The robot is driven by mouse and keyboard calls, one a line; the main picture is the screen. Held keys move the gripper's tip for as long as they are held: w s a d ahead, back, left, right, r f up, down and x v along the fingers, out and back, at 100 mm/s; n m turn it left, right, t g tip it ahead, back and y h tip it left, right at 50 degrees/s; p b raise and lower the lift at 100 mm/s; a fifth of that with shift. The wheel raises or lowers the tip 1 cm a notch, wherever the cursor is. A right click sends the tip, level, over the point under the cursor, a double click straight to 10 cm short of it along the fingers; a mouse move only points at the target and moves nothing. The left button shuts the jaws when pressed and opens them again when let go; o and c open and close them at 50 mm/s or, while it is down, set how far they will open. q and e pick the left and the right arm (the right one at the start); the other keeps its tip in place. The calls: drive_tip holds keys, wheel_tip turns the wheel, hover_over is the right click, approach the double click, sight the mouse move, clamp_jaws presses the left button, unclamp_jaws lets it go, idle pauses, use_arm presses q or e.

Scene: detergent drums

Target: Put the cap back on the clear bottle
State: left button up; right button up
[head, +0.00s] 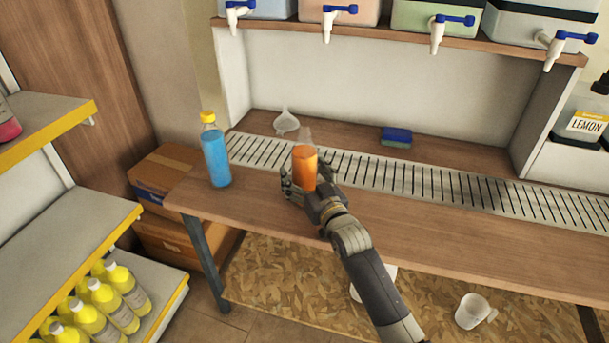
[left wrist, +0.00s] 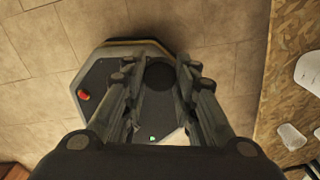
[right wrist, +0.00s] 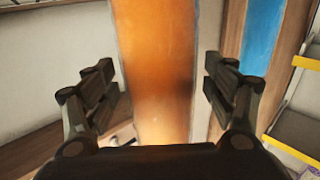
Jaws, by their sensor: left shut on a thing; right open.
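The clear bottle (head: 305,167) holds orange liquid and stands upright on the wooden counter, with a clear, uncapped top. My right gripper (head: 312,184) is around its lower part with fingers open. In the right wrist view the orange bottle (right wrist: 156,70) fills the space between the fingers, with gaps on both sides. My left gripper (left wrist: 158,72) is out of the head view. In its wrist view it hangs over the floor and my base, shut on a dark round thing, apparently the cap (left wrist: 160,77). The cap is hard to tell from the dark base behind it.
A blue bottle (head: 216,155) with a yellow cap stands left of the orange one. A funnel (head: 286,122) and a blue sponge (head: 397,137) lie behind, beyond the slotted drain strip (head: 440,184). Drums with taps (head: 437,32) sit above. The counter to the right is clear.

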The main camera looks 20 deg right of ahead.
sight(304, 158)
drive_tip(key=shift+w, duration=0.1)
drive_tip(key=shift+c, duration=0.6)
drive_tip(key=c, duration=1.4)
drive_tip(key=shift+r, duration=0.15)
drive_tip(key=shift+c, duration=1.3)
drive_tip(key=shift+r, duration=0.15)
use_arm(q)
drive_tip(key=shift+r, duration=0.15)
use_arm(e)
drive_tip(key=shift+r, duration=0.6)
use_arm(q)
drive_tip(key=shift+r+p, duration=0.2)
drive_tip(key=shift+p, duration=0.15)
use_arm(e)
wheel_tip(304, 158, up, 3)
drive_tip(key=shift+f, duration=0.15)
use_arm(q)
drive_tip(key=shift+r+p, duration=0.3)
use_arm(e)
drive_tip(key=s+d, duration=0.1)
drive_tip(key=s, duration=1.5)
drive_tip(key=shift+r, duration=0.4)
drive_tip(key=shift+d, duration=0.1)
